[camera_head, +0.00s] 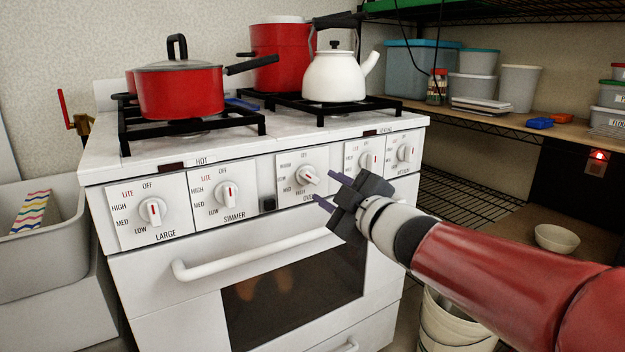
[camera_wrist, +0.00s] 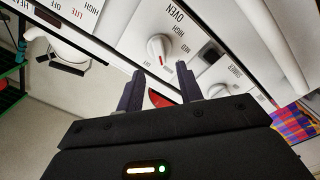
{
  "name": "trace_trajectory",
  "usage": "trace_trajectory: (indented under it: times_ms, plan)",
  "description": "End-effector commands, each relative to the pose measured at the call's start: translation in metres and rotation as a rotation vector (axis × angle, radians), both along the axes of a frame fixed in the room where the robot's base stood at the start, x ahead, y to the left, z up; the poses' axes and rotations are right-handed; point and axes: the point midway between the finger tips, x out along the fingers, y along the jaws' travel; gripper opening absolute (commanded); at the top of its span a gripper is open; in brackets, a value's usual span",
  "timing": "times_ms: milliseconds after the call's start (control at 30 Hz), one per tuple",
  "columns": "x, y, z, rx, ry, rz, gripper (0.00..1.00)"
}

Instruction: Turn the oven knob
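The oven knob (camera_head: 307,175) is a white round knob with a red mark on the middle panel of the white stove front. In the wrist view the oven knob (camera_wrist: 159,48) sits just beyond my fingertips, beside the word OVEN. My gripper (camera_head: 328,189) is open in front of the panel, a little right of and below the knob. In the wrist view my gripper (camera_wrist: 160,75) has its two dark fingers apart with nothing between them at the tips. The fingers appear clear of the knob.
Other knobs flank it: the simmer knob (camera_head: 226,194), the large-burner knob (camera_head: 153,210) and two on the right. The oven door handle (camera_head: 250,258) juts out below. A red pot (camera_head: 180,92) and white kettle (camera_head: 335,78) stand on top. A bucket (camera_head: 455,322) stands below my arm.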

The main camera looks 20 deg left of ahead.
Motion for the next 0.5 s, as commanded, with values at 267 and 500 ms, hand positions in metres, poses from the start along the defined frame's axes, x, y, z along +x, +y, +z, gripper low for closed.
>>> trace_trajectory:
  times_ms: [267, 500]
  plan:
    - [0.029, 0.035, -0.001, 0.0, 0.002, 0.0, 0.36]
    - [0.04, 0.046, -0.001, 0.001, 0.003, -0.004, 0.36]
